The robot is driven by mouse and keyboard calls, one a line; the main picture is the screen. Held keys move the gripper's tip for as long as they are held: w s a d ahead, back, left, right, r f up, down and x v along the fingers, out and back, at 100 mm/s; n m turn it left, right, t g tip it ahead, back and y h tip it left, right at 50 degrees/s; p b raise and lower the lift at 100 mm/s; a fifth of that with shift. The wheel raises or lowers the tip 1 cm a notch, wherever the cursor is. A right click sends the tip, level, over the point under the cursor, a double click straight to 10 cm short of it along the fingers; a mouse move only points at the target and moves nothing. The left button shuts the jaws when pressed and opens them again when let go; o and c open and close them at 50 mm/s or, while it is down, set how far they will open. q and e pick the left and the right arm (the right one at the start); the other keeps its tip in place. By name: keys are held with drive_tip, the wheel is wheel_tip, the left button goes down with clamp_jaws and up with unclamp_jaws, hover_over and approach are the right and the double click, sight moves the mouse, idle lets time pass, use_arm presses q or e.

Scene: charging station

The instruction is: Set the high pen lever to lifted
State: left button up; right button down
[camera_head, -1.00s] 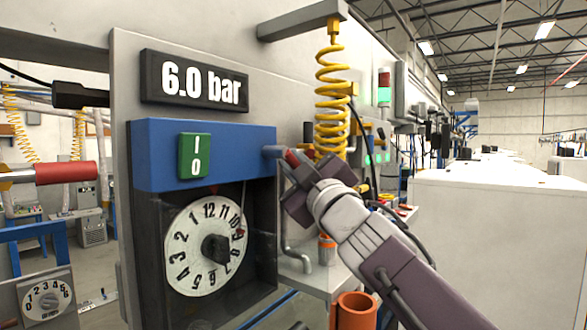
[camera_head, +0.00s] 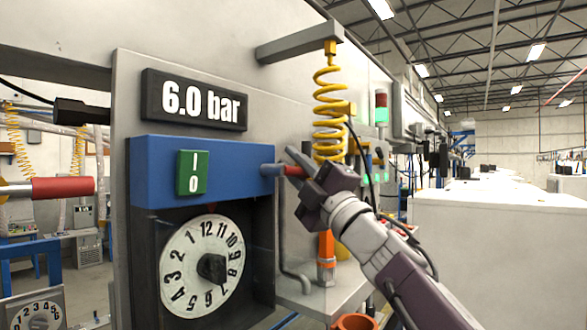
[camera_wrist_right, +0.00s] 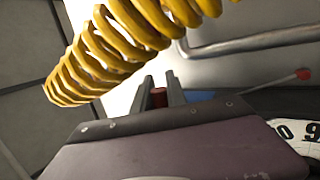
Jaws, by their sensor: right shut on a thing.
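The lever is a short blue stub with a red grip (camera_head: 290,170) on the right side of the recorder's blue housing (camera_head: 232,171). It points right and looks about level. My right gripper (camera_head: 292,169) comes in from the lower right and is shut on the red grip. In the right wrist view the red grip (camera_wrist_right: 159,97) sits between the two fingers. A thin rod with a red tip (camera_wrist_right: 302,75) shows there near the numbered dial's edge (camera_wrist_right: 296,130); I cannot tell whether it touches the dial. My left gripper is not in view.
A yellow coiled hose (camera_head: 331,115) hangs close behind my right gripper and crosses the upper right wrist view. A grey pipe (camera_head: 285,245) runs down beside the recorder. An orange cup (camera_head: 356,322) is below my arm. A red-ended handle (camera_head: 63,187) is at far left.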

sight(303, 173)
drive_tip(key=shift+n+g+y, duration=0.3)
drive_tip(key=shift+n, duration=0.1)
idle(0.3)
